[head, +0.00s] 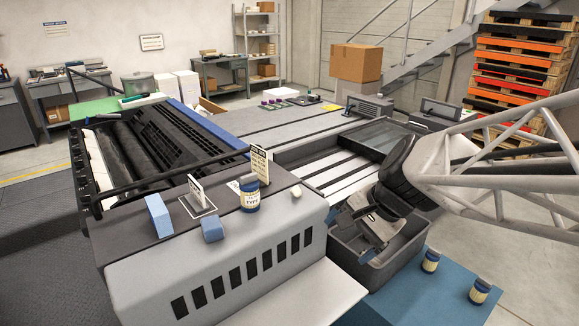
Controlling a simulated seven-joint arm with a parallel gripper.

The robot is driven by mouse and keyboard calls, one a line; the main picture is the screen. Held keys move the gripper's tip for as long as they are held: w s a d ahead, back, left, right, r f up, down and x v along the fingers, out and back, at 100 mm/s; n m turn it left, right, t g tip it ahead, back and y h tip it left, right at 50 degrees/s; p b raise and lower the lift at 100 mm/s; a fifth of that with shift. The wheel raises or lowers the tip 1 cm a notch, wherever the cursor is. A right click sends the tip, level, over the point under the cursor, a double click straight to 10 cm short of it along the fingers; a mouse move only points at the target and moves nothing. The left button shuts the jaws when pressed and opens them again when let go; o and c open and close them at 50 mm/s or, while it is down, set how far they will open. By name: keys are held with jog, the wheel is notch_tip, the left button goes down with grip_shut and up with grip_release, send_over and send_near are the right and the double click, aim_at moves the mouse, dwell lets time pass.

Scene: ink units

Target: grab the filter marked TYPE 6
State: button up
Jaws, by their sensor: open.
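Close around the filter are a tall sign card (259,163), a smaller card on a stand (196,190), a blue block (158,215), a blue-grey block (212,229) and a small white piece (296,191). A cardboard box (355,62) stands behind.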

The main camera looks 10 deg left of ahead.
jog(key=w+a+m+y, duration=0.4)
jog(key=w+a+m, duration=0.2)
jog(key=w+a, duration=0.45)
jog(key=m+t+y, duration=0.2)
jog(key=m+y, duration=0.1)
jog(key=m, duration=0.5)
send_near(258, 185)
jog(key=x, duration=0.5)
jog(key=shift+a+f, duration=0.1)
jog(key=shift+x, duration=1.3)
jog(key=shift+x, duration=2.6)
